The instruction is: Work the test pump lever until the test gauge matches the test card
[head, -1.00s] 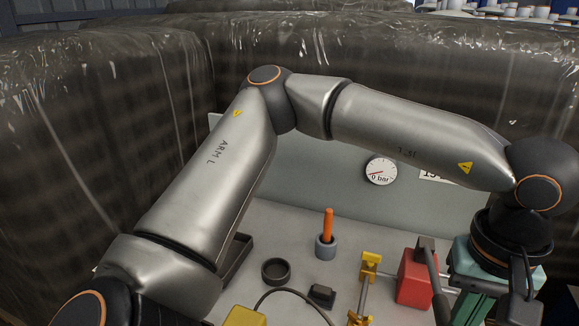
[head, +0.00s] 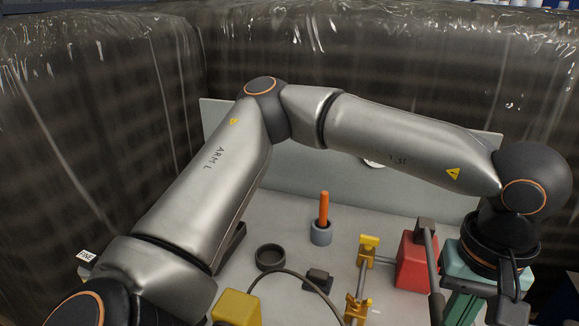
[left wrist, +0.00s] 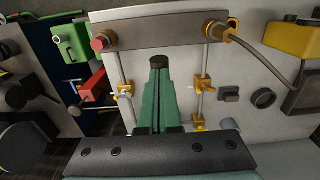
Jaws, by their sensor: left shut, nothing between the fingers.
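My left gripper (left wrist: 159,62) is shut and empty; its green fingers lie together in the left wrist view, pointing over the bench. In the head view my left arm crosses from the left, and its wrist hangs at the right. A red block (head: 410,262) with a dark upright bar (head: 434,265) stands beside the wrist; I cannot tell for sure that this bar is the pump lever. The gauge (head: 374,164) shows only as a white sliver under my forearm, its reading hidden. The test card is not visible. My right gripper is not in view.
An orange-handled tool stands in a grey cup (head: 321,234). A dark ring (head: 270,258), a small black block (head: 318,280), yellow clamps (head: 368,243) and a yellow box (head: 237,308) with a hose occupy the bench. Wrapped stacks (head: 90,120) enclose it.

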